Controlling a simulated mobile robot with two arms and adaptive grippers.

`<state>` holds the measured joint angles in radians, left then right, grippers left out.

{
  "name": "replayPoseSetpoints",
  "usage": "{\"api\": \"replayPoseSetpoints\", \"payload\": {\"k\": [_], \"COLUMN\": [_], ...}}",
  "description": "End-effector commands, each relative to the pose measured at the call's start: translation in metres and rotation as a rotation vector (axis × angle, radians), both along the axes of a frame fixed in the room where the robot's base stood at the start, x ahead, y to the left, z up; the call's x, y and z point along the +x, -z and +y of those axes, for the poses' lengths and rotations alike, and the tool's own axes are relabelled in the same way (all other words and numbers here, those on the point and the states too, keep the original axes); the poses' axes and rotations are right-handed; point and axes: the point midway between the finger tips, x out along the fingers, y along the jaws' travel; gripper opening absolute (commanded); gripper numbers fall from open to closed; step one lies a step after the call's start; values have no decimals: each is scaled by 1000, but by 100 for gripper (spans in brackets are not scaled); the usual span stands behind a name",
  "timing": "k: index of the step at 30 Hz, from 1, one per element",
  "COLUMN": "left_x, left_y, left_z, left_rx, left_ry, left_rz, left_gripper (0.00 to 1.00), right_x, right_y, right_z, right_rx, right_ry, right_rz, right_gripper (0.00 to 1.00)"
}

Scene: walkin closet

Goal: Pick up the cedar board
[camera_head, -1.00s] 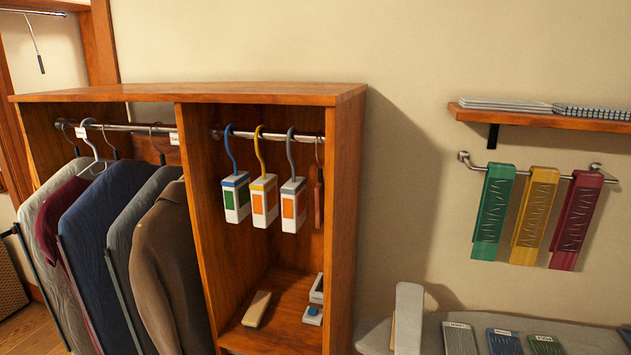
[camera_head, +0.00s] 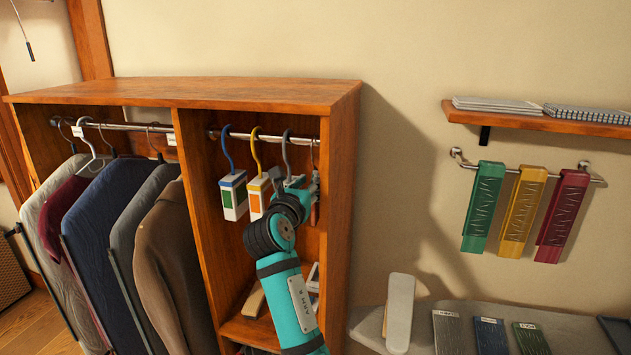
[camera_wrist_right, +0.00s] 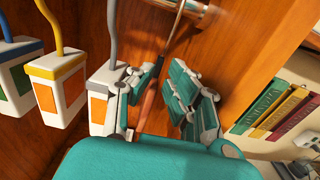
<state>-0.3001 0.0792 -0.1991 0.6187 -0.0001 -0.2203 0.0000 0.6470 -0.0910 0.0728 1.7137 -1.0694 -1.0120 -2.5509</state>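The cedar board is a thin reddish-brown piece hanging edge-on from a hook at the right end of the closet rod. In the head view a strip of the board (camera_head: 315,213) shows beside my right gripper (camera_head: 297,183), which hides the rest. In the right wrist view the board (camera_wrist_right: 147,108) hangs between the spread teal fingers of my right gripper (camera_wrist_right: 165,98), which is open. The fingers stand on either side of the board; I cannot tell whether either touches it. My left gripper is out of view.
Hanging blocks on hooks, one blue-topped (camera_head: 233,195) and one yellow-topped (camera_head: 258,194), share the rod (camera_head: 250,136). A grey-hooked block (camera_wrist_right: 102,98) is close beside my left-hand finger in the wrist view. The cabinet's right wall (camera_head: 340,210) is close on the other side.

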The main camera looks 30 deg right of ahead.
Motion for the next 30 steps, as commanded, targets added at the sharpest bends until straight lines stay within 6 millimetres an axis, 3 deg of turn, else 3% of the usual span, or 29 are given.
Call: {"api": "replayPoseSetpoints", "payload": {"k": [7,13,18,25,30], "left_x": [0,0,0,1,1], "left_y": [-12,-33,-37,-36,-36], "left_z": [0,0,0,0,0], "left_rx": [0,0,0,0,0], "left_ry": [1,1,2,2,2], "left_rz": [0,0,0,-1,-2], "left_gripper": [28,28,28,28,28], "right_x": [14,32,44,45,45], "right_y": [-1,5,8,9,9], "right_z": [-15,-38,-51,-52,-51], "right_rx": [1,2,3,2,2], "right_ry": [-2,-2,-3,-4,-4], "right_rz": [-1,2,0,-2,-1], "right_gripper": [15,15,15,15,0]}}
